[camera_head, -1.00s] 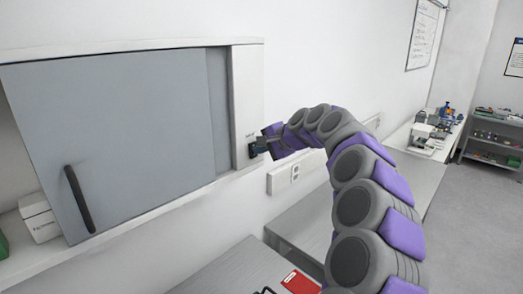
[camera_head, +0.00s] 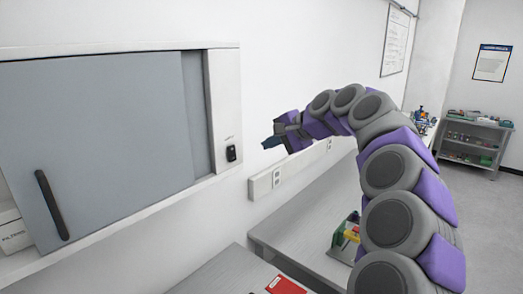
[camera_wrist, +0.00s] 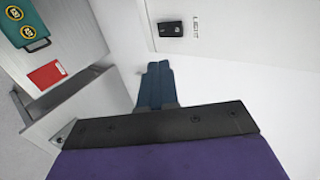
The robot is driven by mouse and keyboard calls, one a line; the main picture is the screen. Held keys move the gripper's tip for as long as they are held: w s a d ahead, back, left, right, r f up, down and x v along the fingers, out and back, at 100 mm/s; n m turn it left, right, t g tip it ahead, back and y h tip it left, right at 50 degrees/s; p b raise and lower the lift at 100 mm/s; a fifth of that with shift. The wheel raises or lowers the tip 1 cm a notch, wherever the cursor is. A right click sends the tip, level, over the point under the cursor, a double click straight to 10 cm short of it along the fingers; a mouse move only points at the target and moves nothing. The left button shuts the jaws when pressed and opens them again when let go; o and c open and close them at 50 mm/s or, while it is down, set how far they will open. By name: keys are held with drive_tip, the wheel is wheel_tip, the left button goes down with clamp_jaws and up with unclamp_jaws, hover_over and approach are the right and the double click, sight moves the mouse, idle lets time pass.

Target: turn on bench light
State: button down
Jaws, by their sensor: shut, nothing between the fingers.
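The light switch (camera_head: 231,153) is a small black rocker on the white right-hand frame of the wall cabinet, with a small label above it. In the wrist view the black switch (camera_wrist: 170,29) is near the top, beside the label. My gripper (camera_head: 266,144) is to the right of the switch in the head view, apart from it, with clear space between. In the wrist view my gripper's blue fingers (camera_wrist: 155,68) are together and empty, pointing towards the white wall below the switch. Nothing hides the switch.
The cabinet's grey sliding door (camera_head: 100,140) has a black handle (camera_head: 52,205). A wall socket strip (camera_head: 276,180) runs below my gripper. A red card (camera_head: 286,285) lies on the bench below, and it also shows in the wrist view (camera_wrist: 46,75).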

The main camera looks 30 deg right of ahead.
drive_tip(key=shift+s+r, duration=0.1)
drive_tip(key=shift+r, duration=0.05)
drive_tip(key=shift+s, duration=0.1)
drive_tip(key=shift+s+d+b, duration=0.1)
drive_tip(key=shift+s+b, duration=0.2)
drive_tip(key=shift+b, duration=0.55)
drive_tip(key=shift+b, duration=0.3)
drive_tip(key=shift+w+a+f+b, duration=0.2)
drive_tip(key=shift+f+b, duration=0.5)
drive_tip(key=shift+b, duration=0.05)
